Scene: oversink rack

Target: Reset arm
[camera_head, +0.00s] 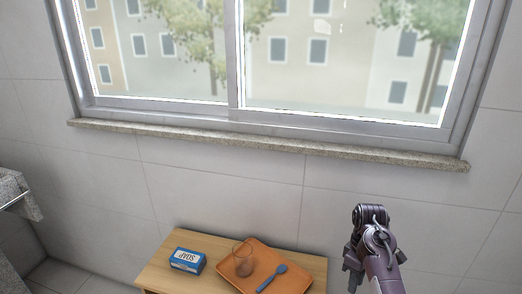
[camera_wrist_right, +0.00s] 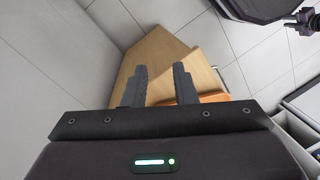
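My right arm rises from the bottom right in the head view, with its gripper end (camera_head: 370,240) in front of the tiled wall, to the right of the small wooden table. In the right wrist view, the two dark fingers of my right gripper (camera_wrist_right: 161,84) stand apart with nothing between them. Beyond them are the wooden table (camera_wrist_right: 158,52) and an edge of the orange tray (camera_wrist_right: 212,97). My left gripper does not show in the head view.
The wooden table (camera_head: 166,262) holds a blue soap box (camera_head: 187,261) and an orange tray (camera_head: 293,283) with a clear glass (camera_head: 243,260) and a blue spoon (camera_head: 271,278). A stone sill (camera_head: 270,146) juts out under the window. A grey counter edge (camera_head: 20,195) is at far left.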

